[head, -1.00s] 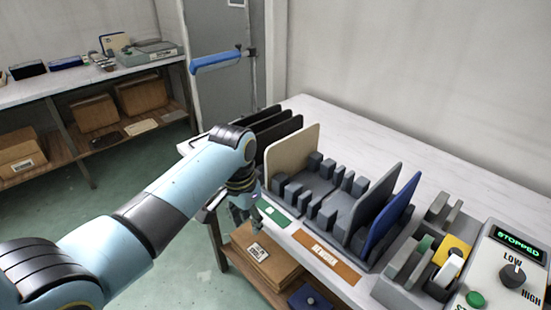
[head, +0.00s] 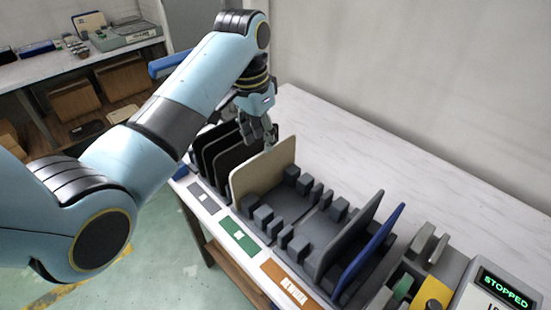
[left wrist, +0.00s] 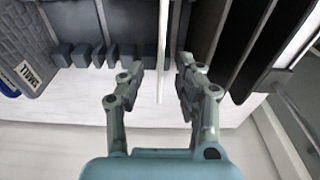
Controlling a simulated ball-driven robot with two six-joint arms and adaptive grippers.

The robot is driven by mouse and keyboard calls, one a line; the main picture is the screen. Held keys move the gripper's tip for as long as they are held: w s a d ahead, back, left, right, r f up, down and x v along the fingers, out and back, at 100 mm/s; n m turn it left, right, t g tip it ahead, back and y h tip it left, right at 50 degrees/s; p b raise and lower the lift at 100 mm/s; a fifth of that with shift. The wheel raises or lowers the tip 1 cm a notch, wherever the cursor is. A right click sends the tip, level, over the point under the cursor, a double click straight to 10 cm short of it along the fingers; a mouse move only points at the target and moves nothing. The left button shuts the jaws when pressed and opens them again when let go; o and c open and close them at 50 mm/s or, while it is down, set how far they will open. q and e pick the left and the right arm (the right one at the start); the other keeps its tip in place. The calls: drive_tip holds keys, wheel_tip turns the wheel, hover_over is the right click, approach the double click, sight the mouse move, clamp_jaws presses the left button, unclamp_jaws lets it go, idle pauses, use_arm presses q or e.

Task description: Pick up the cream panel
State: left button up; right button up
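The cream panel (head: 262,169) stands upright in the grey slotted rack (head: 284,205), between the dark panels and a row of empty slots. My left gripper (head: 265,139) is at its top edge, pointing down. In the left wrist view the cream panel (left wrist: 163,50) shows edge-on as a thin pale strip. The two fingers of the left gripper (left wrist: 160,70) are apart, one on each side of the strip, with visible gaps. The strip is nearer the right finger. My right gripper is not in view.
Several dark panels (head: 222,150) stand close beside the cream panel on the left. A grey panel (head: 346,236) and a blue panel (head: 368,252) stand at the rack's right end. A control box (head: 496,290) reads STOPPED. The white table (head: 370,150) behind the rack is clear.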

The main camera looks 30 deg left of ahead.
sight(263, 152)
use_arm(q)
drive_tip(key=shift+w+f, duration=0.15)
drive_tip(key=shift+f, duration=0.5)
drive_tip(key=shift+w+f, duration=0.15)
drive_tip(key=shift+f, duration=0.45)
wheel_tip(263, 152, down, 2)
drive_tip(key=shift+s+d+f, duration=0.1)
drive_tip(key=shift+f, duration=0.25)
drive_tip(key=f, duration=0.2)
drive_tip(key=w+f, duration=0.1)
drive_tip(key=f, duration=0.2)
drive_tip(key=shift+w+d, duration=0.1)
drive_tip(key=shift+w, duration=0.05)
drive_tip(key=shift+c, duration=1.2)
drive_tip(key=c, duration=0.5)
clamp_jaws()
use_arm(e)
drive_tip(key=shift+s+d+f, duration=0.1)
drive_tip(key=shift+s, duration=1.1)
